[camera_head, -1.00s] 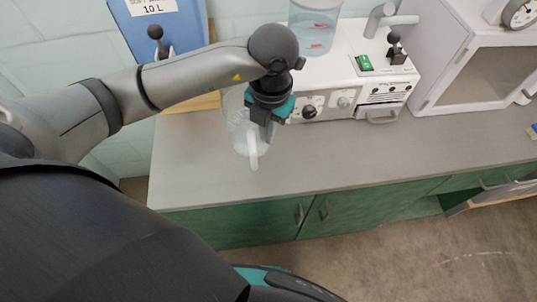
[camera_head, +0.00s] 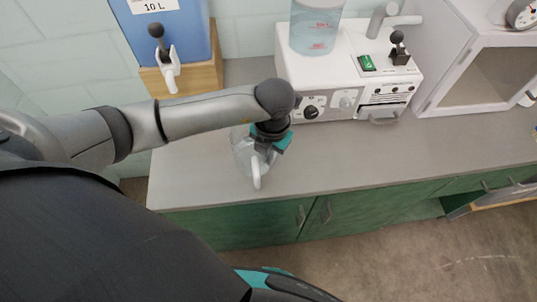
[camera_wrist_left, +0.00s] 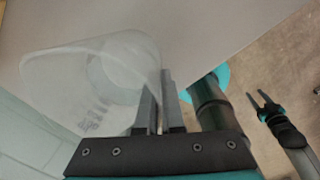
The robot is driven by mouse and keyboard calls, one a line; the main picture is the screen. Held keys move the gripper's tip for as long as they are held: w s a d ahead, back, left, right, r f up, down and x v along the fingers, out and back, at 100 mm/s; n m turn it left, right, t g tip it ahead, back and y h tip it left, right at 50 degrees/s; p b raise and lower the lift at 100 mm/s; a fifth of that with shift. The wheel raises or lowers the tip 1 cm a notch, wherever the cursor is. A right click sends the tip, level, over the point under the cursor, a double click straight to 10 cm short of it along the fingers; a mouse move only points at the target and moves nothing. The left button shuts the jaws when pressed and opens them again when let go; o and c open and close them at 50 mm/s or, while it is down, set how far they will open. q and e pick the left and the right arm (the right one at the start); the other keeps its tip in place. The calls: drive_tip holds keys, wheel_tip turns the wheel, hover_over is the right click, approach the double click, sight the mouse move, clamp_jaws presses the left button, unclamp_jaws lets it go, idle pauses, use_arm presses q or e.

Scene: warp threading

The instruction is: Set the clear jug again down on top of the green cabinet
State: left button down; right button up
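The clear jug (camera_head: 241,150) is upright, or nearly so, over the grey top of the green cabinet (camera_head: 190,172), near its left end. Its pale handle (camera_head: 256,174) faces the front edge. My left gripper (camera_head: 264,155) is shut on the jug at its right side. In the left wrist view the jug (camera_wrist_left: 95,80) is left of the close-set left fingers (camera_wrist_left: 160,112); the exact grip spot is unclear. I cannot tell whether the jug's base touches the top. My right gripper (camera_wrist_left: 259,100) shows in the left wrist view, open and empty, away from the jug.
A white device (camera_head: 340,95) with a clear container (camera_head: 316,30) on it stands behind the jug. A blue tank (camera_head: 175,35) with a white tap stands on a wooden block at the back left. A white box-like cabinet (camera_head: 480,70) is at right. The grey top's front middle is clear.

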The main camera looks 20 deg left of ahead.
use_arm(q)
drive_tip(key=shift+f, duration=0.1)
drive_tip(key=c, duration=1.5)
unclamp_jaws()
drive_tip(key=shift+f, duration=0.1)
drive_tip(key=o, duration=0.4)
drive_tip(key=shift+o, duration=0.2)
drive_tip(key=shift+r, duration=0.25)
wheel_tip(320, 180, up, 12)
drive_tip(key=shift+d+p, duration=0.3)
drive_tip(key=shift+p, duration=0.05)
